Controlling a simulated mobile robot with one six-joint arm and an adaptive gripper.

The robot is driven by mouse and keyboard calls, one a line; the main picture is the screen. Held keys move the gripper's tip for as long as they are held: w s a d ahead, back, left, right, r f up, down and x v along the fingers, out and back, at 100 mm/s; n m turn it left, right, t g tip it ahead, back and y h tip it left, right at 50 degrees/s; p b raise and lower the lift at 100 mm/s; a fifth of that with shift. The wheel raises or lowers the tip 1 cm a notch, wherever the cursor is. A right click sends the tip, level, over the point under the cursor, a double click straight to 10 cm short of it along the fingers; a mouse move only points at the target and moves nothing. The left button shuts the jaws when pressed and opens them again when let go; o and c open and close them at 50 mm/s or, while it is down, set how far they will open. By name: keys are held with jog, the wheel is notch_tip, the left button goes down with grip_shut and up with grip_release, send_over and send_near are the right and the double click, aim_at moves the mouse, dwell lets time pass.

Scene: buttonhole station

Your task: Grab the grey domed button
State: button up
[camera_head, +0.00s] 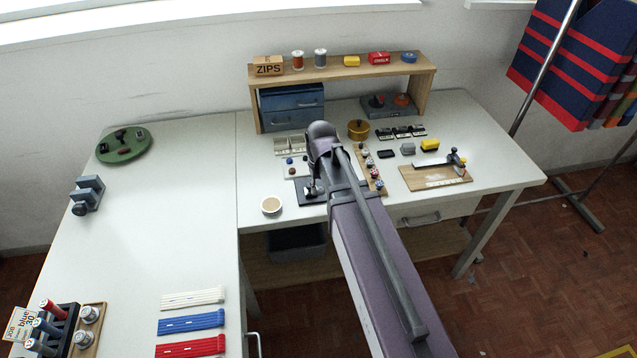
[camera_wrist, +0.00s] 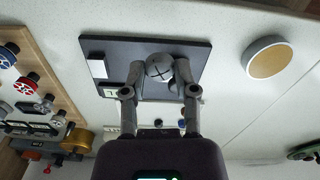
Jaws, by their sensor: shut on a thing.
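The grey domed button (camera_wrist: 159,67), marked with a dark cross, is between the fingertips of my gripper (camera_wrist: 166,78) in the wrist view. The fingers are shut on it, over a dark square board (camera_wrist: 200,54). I cannot tell whether the button still touches the board. The board also bears a white patch and a small light tile. In the head view my arm hides most of the dark board (camera_head: 307,199), and the button is too small and covered to make out clearly.
A round shallow dish (camera_head: 271,205) stands left of the dark board. A wooden strip with several colored buttons (camera_head: 371,172) lies to the right. A wooden board with a lever tool (camera_head: 437,177) is further right.

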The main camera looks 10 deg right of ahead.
jog(key=shift+s, duration=0.65)
jog(key=shift+s, duration=0.1)
